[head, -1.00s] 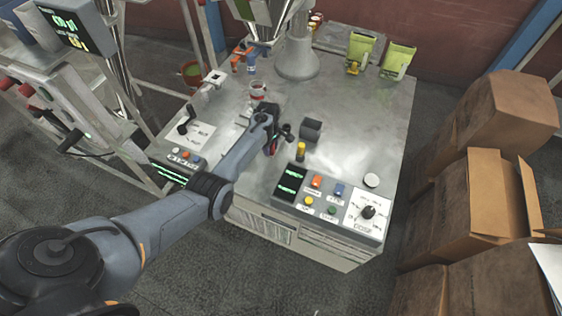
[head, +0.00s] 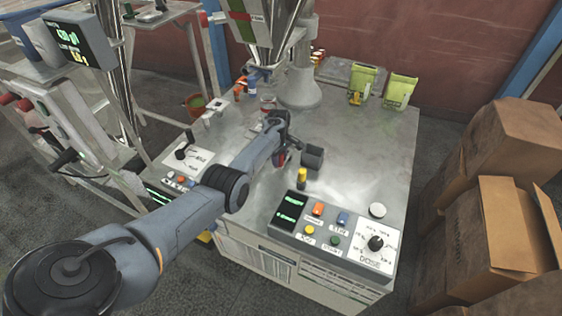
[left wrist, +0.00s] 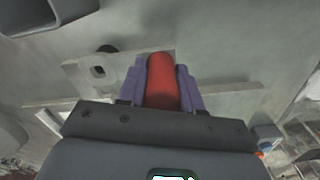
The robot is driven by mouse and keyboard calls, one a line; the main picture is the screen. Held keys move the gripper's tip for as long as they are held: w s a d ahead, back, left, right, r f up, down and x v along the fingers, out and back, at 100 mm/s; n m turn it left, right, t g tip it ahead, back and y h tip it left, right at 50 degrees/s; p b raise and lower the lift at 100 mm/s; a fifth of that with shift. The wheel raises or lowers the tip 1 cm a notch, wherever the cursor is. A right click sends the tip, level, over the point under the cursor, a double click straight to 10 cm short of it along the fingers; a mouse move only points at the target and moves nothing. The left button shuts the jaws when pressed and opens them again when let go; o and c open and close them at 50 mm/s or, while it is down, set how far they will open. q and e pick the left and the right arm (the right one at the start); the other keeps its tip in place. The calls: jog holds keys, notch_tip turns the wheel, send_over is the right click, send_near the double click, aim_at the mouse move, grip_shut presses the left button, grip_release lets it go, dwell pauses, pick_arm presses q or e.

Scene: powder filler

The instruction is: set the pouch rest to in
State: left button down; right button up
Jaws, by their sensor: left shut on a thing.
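My left gripper (head: 281,158) is low over the metal tabletop, left of a dark grey open box. In the left wrist view its two purple fingers (left wrist: 161,85) are shut on a red rounded handle (left wrist: 162,84). My right gripper is not in view.
The dark grey box (head: 313,157) and a yellow-topped post (head: 302,175) stand close to the right of the gripper. A control panel (head: 333,235) is at the front edge. The filler column (head: 299,88) stands behind. The tabletop's right side (head: 375,150) is clear.

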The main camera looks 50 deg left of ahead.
pick_arm(q)
jog(key=c, duration=1.2)
grip_release()
jog(key=o, duration=0.4)
jog(key=shift+w+a+r, duration=0.15)
jog(key=shift+w+a, duration=0.05)
jog(key=shift+a, duration=0.1)
jog(key=shift+o, duration=0.2)
jog(key=shift+d, duration=0.15)
jog(key=shift+s, duration=0.1)
notch_tip(320, 180, up, 10)
jog(key=p, duration=0.5)
jog(key=shift+f, duration=0.2)
jog(key=shift+r, duration=0.55)
